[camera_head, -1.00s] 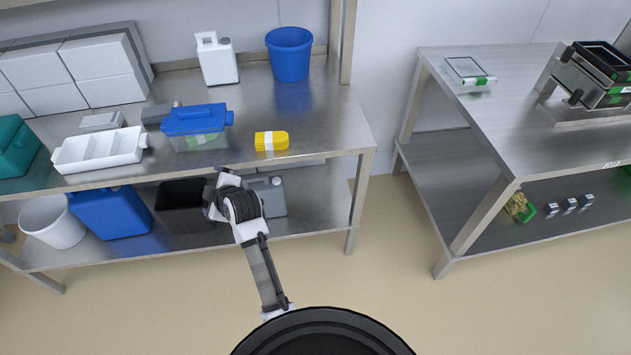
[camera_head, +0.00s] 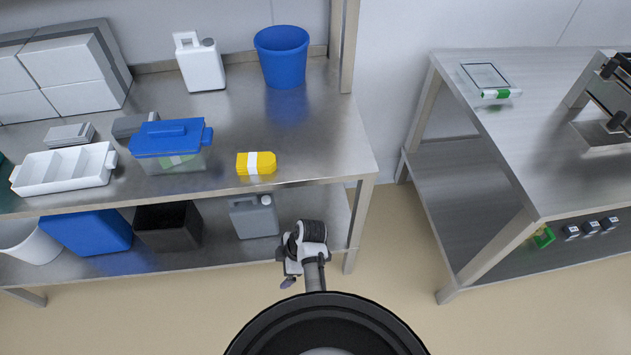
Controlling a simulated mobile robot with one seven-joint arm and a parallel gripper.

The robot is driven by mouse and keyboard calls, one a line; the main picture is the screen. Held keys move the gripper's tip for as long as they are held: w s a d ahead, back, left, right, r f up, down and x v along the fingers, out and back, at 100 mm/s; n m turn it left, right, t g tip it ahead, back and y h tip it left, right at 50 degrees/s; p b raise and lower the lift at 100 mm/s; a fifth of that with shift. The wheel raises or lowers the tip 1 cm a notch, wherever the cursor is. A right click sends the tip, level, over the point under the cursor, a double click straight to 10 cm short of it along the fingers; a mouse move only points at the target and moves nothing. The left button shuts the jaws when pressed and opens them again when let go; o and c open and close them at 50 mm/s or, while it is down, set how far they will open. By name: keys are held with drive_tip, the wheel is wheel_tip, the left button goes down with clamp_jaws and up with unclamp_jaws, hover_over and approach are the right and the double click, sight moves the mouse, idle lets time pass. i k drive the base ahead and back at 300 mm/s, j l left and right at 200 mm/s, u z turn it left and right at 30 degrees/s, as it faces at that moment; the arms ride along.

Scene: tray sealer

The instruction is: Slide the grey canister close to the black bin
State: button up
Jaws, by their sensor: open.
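The grey canister (camera_head: 254,218) stands upright on the lower shelf of the left table, with a cap and handle on top. The black bin (camera_head: 168,227) stands on the same shelf to its left, with a gap between them. My gripper (camera_head: 288,282) is in front of the shelf's front edge, to the right of and nearer than the canister, apart from it. It is open and holds nothing that I can see; its fingers are small and partly hidden by the wrist.
A blue bin (camera_head: 88,235) and a white bin (camera_head: 28,243) stand left of the black bin. The shelf edge (camera_head: 200,261) runs in front. The tabletop above carries a yellow pack (camera_head: 256,164) and a blue-lidded box (camera_head: 171,160). The table leg (camera_head: 359,225) stands right of my arm.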

sight(254, 215)
drive_tip(key=i+l, duration=0.1)
drive_tip(key=i, duration=0.3)
drive_tip(key=i+l, duration=0.1)
drive_tip(key=i, duration=0.35)
